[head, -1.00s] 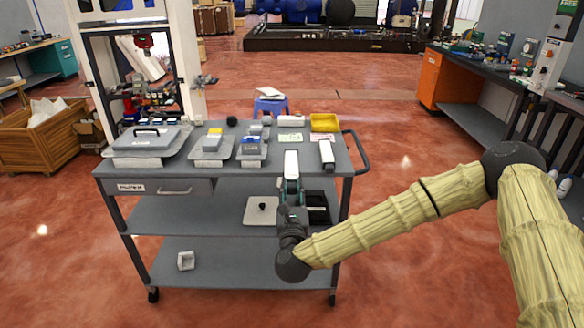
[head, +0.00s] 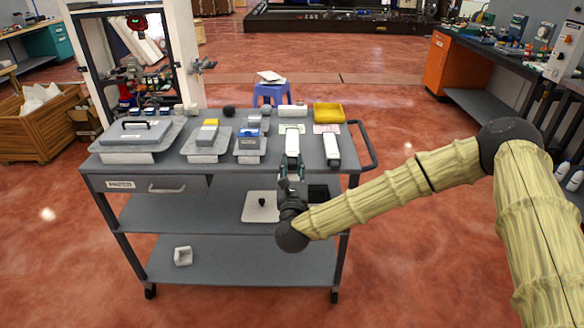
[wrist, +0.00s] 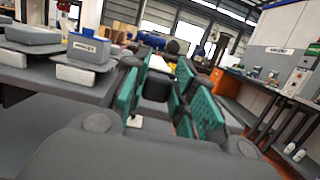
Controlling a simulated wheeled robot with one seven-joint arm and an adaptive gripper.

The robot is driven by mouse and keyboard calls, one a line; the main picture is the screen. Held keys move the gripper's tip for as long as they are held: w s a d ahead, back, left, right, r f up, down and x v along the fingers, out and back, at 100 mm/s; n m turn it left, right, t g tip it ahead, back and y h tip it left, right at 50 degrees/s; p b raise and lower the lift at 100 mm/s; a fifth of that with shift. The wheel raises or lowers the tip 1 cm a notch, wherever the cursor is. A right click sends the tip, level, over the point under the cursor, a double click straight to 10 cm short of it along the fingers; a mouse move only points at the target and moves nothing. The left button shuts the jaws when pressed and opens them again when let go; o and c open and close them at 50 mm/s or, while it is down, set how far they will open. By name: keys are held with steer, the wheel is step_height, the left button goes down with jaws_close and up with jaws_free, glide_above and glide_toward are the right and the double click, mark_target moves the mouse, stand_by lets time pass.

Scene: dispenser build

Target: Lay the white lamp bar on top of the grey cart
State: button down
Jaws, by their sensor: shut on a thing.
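A white lamp bar (head: 292,142) with a dark near end points away from me over the front middle of the grey cart (head: 225,180). My gripper (head: 291,172) is shut on its near end, at the cart's front edge. Whether the bar touches the top is hard to tell. A similar white bar (head: 331,146) lies to its right on the cart top. In the wrist view, the teal pads of my gripper (wrist: 158,95) stand either side of the bar's dark end, with a white part (wrist: 158,63) beyond.
Grey trays with blocks (head: 207,145) and a grey case (head: 140,135) fill the cart top's left. A yellow bin (head: 328,113), a white block (head: 293,110) and a pink card (head: 326,129) sit at the back right. A blue stool (head: 271,94) stands behind.

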steer(key=shift+w+a+f, duration=0.1)
steer(key=shift+w+f, duration=0.2)
steer(key=shift+w, duration=0.35)
steer(key=shift+w+d+f, duration=0.1)
steer(key=shift+w+f, duration=0.15)
steer(key=shift+w, duration=0.45)
steer(key=shift+w+a+f, duration=0.1)
steer(key=shift+w+f, duration=0.2)
steer(key=shift+w, duration=0.35)
steer(key=shift+w+f+b, duration=0.25)
steer(key=shift+f+b, duration=0.15)
steer(key=shift+b, duration=0.1)
steer(key=shift+w+f+b, duration=0.35)
steer(key=shift+w+b, duration=0.3)
steer(key=shift+b, duration=0.05)
steer(key=shift+w+f+b, duration=0.3)
steer(key=shift+w+b, duration=0.35)
steer(key=c, duration=1.1)
jaws_free()
steer(key=r+b+v, duration=0.1)
steer(key=v, duration=0.7)
steer(key=shift+s+r+b, duration=0.35)
steer(key=shift+s+b, duration=0.05)
steer(key=shift+s, duration=0.2)
